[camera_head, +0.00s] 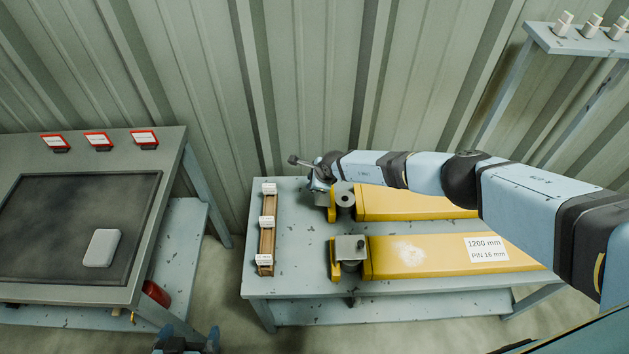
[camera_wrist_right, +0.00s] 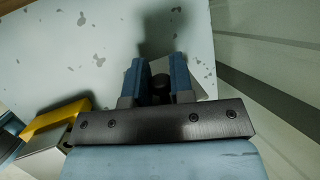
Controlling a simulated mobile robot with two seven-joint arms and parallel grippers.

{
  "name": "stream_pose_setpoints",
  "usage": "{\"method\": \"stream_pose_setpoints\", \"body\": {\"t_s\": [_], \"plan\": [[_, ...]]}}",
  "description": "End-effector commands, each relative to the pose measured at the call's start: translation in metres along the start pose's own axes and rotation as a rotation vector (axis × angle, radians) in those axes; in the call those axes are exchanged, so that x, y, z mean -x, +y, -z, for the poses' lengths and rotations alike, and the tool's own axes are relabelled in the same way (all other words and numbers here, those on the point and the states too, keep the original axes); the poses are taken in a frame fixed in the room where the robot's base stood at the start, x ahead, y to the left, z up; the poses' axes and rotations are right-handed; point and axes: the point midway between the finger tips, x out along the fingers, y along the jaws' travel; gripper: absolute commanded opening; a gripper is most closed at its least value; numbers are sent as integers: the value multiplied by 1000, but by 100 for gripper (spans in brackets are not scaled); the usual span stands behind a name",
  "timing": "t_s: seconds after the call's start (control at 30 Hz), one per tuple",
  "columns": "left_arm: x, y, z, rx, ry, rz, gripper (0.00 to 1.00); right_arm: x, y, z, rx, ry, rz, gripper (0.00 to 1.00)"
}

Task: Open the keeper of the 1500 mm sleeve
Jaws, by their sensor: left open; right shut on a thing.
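The far yellow sleeve (camera_head: 420,203) lies on the blue-grey table; my right arm crosses over it and no length label shows on it. A grey round part (camera_head: 345,199) is bare at its left end. My right gripper (camera_head: 318,176) is beside that end, shut on a dark knob (camera_wrist_right: 159,82) with a grey plate, apparently the keeper (camera_wrist_right: 133,77). The fingers hide much of it. The near sleeve (camera_head: 420,262) is labelled 1200 mm, PIN 16 mm; a grey block (camera_head: 349,247) covers its left end. My left gripper (camera_head: 187,341) is open and empty at the bottom edge.
A wooden rack (camera_head: 267,241) with white labels stands on the table's left edge. A bench at left holds a dark mat (camera_head: 60,220) with a pale block (camera_head: 102,248). A shelf (camera_head: 580,42) is at upper right. Ribbed wall closes the back.

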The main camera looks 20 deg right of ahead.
Motion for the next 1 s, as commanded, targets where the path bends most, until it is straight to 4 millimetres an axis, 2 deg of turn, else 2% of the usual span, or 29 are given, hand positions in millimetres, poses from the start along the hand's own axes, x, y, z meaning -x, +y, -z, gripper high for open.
{"method": "stream_pose_setpoints", "body": {"t_s": [0.17,0.2,0.3,0.57,0.67,0.9,1.0], "plan": [[0,0,-1,0,-1,0,97,-1,2,-3,-1,-6,-3,0],[0,0,-1,0,-1,0,97,-1,3,-4,-1,-6,-3,29],[0,0,-1,0,-1,0,97,-1,2,-3,-1,-5,-3,48],[1,1,0,1,-1,-1,97,1,1,-2,0,-3,-2,48],[4,1,5,0,-1,-2,97,8,0,-1,1,-1,-1,48],[20,-3,29,-4,7,9,97,55,-2,-3,3,-3,-2,48],[24,-6,33,-3,7,17,97,76,-1,-3,2,-5,-2,48]]}}
